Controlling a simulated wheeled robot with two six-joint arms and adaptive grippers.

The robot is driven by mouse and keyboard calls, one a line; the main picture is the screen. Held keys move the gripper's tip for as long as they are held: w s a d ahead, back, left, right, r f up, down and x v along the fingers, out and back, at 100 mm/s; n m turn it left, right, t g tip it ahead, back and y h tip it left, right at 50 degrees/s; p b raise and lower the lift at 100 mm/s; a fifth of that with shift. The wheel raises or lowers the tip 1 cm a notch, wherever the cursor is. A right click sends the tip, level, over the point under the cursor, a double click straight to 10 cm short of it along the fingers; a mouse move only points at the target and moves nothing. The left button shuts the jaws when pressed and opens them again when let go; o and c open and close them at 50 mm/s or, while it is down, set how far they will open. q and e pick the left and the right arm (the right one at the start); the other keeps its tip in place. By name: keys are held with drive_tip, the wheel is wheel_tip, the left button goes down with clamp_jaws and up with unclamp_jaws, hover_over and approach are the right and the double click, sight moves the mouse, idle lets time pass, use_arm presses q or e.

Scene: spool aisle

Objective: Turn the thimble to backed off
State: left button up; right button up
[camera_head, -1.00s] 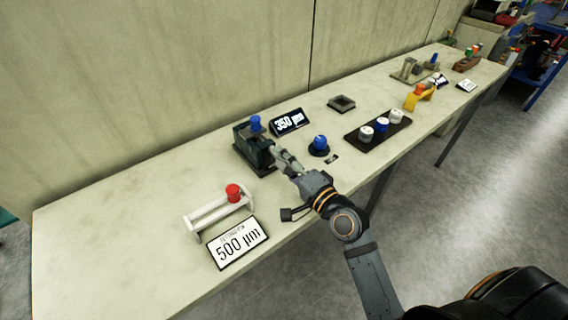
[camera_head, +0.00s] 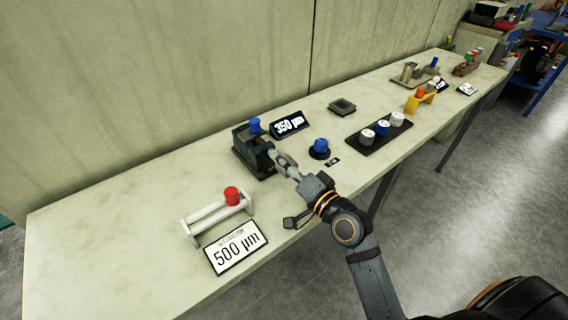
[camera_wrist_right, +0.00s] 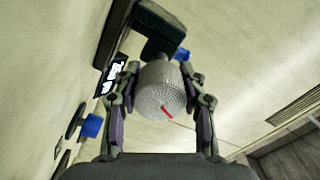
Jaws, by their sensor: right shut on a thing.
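The thimble (camera_wrist_right: 160,90) is a grey knurled cylinder with a short red line on its end, seen in the right wrist view. It sticks out of a dark block fixture (camera_head: 252,152) that has a blue knob (camera_head: 255,125) on top. My right gripper (camera_head: 279,158) is shut on the thimble, one finger on each side, as the right wrist view (camera_wrist_right: 161,82) shows. In the head view the gripper mostly hides the thimble. A black display (camera_head: 289,124) beside the fixture reads 350 µm. My left gripper is not in view.
A white sign (camera_head: 236,247) reading 500 µm lies near the front edge by a white stand with a red knob (camera_head: 231,194). A blue knob on a round base (camera_head: 319,148) and a black tray with several knobs (camera_head: 366,148) are to the right. The wall is behind.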

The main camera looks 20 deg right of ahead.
drive_tip(key=shift+f, duration=0.15)
drive_tip(key=o, duration=1.2)
drive_tip(key=shift+c, duration=0.2)
